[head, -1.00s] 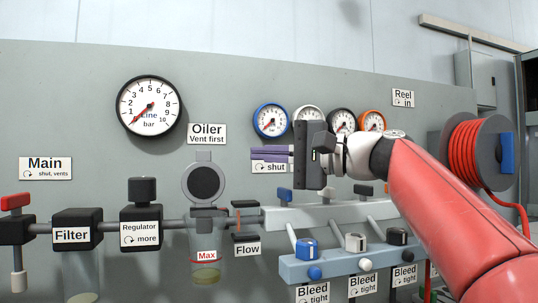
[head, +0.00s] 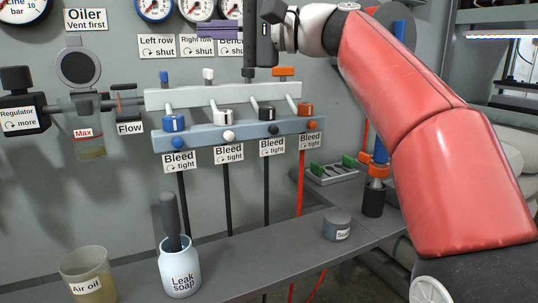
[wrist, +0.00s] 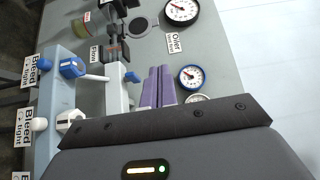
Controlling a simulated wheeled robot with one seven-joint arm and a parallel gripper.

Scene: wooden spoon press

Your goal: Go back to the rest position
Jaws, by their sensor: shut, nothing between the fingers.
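My gripper (head: 205,30) is at the top of the head view, in front of the panel's gauges and pointing left. Its two purple fingers lie together, shut, with nothing between them. In the wrist view the purple fingers (wrist: 157,86) also lie side by side, over the grey panel and close to a blue-rimmed gauge (wrist: 190,77). My red arm reaches in from the right. How far the fingertips are from the panel I cannot tell.
A manifold (head: 240,137) with several Bleed knobs is below my gripper. The Oiler (head: 80,67) hangs at left. On the grey shelf (head: 240,250) stand a Leak soap jar (head: 179,268) with a brush, an Air oil cup (head: 88,275) and a small tin (head: 337,225).

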